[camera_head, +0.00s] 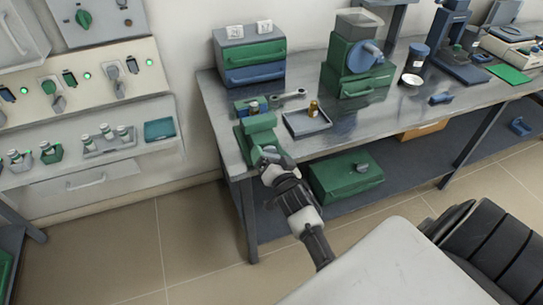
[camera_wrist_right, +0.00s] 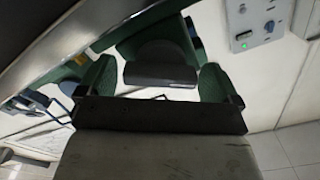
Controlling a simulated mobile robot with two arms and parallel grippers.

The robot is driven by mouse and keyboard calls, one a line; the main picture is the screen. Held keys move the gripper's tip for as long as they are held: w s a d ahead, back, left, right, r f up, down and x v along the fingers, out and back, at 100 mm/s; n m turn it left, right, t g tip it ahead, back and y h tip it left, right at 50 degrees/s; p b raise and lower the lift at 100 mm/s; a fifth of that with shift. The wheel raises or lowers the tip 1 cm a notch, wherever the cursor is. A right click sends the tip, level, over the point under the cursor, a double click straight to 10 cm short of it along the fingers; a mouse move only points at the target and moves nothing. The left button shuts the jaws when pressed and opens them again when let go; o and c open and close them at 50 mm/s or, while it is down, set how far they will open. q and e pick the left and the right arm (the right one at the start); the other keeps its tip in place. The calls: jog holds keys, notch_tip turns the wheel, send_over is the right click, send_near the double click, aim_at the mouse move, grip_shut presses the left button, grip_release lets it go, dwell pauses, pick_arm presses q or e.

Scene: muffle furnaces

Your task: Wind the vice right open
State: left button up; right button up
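The green vice (camera_head: 258,130) sits at the front left corner of the metal workbench (camera_head: 236,92). My right gripper (camera_head: 270,158) is at the front end of the vice, and its arm hides part of that end. In the right wrist view, the fingers of my right gripper (camera_wrist_right: 157,82) stand wide apart, one on each side of a dark rounded part (camera_wrist_right: 160,65) of the vice. Narrow gaps show beside that part, and I see no grip on it. The vice jaws are too small to judge their gap. My left gripper is not in view.
Behind the vice are a green and blue drawer box (camera_head: 250,58), a wrench (camera_head: 290,95) and a tray (camera_head: 306,122) holding a small brass-coloured piece. A green machine (camera_head: 358,65) stands farther right. A green case (camera_head: 345,178) lies on the lower shelf. Furnace panels (camera_head: 80,80) stand left.

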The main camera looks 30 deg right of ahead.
jog(key=c, duration=0.8)
jog(key=shift+n, duration=0.4)
jog(key=n, duration=0.4)
jog(key=shift+a+p, duration=0.1)
jog(key=shift+p, duration=0.3)
jog(key=n, duration=0.5)
jog(key=shift+a, duration=0.1)
jog(key=n, duration=0.3)
jog(key=shift+a+n, duration=0.1)
jog(key=shift+n, duration=0.3)
jog(key=shift+f+n, duration=0.1)
jog(key=shift+n, duration=2)
